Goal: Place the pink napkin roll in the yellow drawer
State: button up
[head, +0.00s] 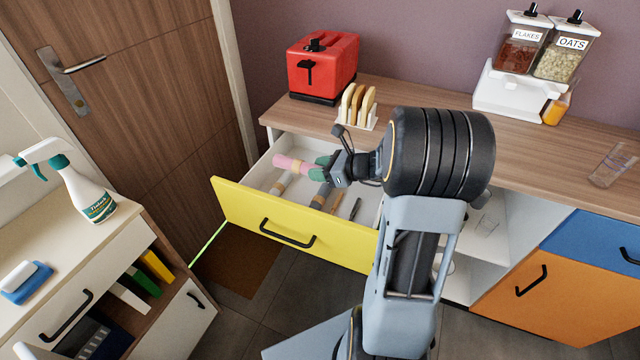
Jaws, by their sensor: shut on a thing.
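The pink napkin roll (290,163) has a tan band around it. My gripper (322,169) is shut on its right end, with green fingertips against the roll. The roll is over the interior of the yellow drawer (330,240), which is pulled out from the counter. I cannot tell whether the roll touches anything inside the drawer. Inside lie another rolled item with a tan band (280,184), a dark blue roll (322,195) and some cutlery (354,208). My arm hides the right part of the drawer.
A red toaster (322,62) and a rack of toast (357,105) stand on the counter above the drawer. Cereal dispensers (530,60) and a clear glass (613,165) are at the right. A low cabinet with a spray bottle (88,195) stands at the left.

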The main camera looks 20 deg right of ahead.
jog(key=b, duration=0.1)
send_over(319, 188)
notch_tip(319, 188, down, 5)
jog(key=shift+s+f, duration=0.15)
jog(key=shift+f, duration=0.05)
jog(key=shift+f+b, duration=0.4)
jog(key=shift+f, duration=1.2)
jog(key=shift+f, duration=0.2)
jog(key=o, duration=0.9)
jog(key=shift+r, duration=0.1)
jog(key=shift+r, duration=0.25)
jog(key=p+v, duration=0.1)
jog(key=v, duration=1)
jog(key=shift+s+d+p, duration=0.25)
jog(key=shift+d+p, duration=0.1)
